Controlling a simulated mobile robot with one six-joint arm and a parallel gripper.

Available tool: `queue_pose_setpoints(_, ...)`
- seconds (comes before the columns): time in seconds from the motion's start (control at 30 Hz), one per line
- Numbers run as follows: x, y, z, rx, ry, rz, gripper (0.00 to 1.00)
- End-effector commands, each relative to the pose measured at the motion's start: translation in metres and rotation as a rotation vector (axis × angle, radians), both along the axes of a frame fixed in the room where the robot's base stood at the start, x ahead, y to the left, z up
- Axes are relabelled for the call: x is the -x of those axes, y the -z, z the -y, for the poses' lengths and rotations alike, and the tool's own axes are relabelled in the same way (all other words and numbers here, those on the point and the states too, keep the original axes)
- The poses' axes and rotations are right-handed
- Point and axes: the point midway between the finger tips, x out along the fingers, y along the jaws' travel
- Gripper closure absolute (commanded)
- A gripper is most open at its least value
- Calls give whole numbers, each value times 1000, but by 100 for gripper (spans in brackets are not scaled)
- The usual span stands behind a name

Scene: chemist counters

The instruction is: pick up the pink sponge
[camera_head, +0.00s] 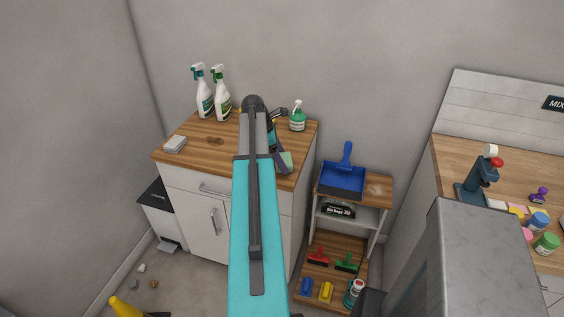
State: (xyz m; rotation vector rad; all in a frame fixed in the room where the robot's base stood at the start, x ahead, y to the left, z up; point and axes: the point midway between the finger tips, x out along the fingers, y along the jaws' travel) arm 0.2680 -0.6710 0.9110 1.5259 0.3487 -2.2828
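I cannot clearly make out a pink sponge in this view. A small pale green block (287,158), perhaps a sponge, shows at the right front of the wooden cabinet top (215,153), beside my gripper (281,161). My turquoise arm rises through the middle and bends down at the dark elbow, hiding part of the cabinet top. My gripper is small, dark and partly behind the arm. I cannot tell whether its fingers are open or touch the green block.
Two white spray bottles (221,94) and a green one (297,117) stand along the back. A pale stack (175,144) lies at left. A blue dustpan (343,178) sits on the low shelf at right. A counter (459,158) with jars is farther right.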

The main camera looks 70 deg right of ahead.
Motion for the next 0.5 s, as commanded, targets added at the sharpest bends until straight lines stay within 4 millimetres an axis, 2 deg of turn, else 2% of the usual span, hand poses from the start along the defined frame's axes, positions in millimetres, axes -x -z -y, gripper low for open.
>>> queue_pose_setpoints(0.27,0,-21,0,0,1,0,51)
queue_pose_setpoints(0.5,3,-23,-27,1,0,0,51)
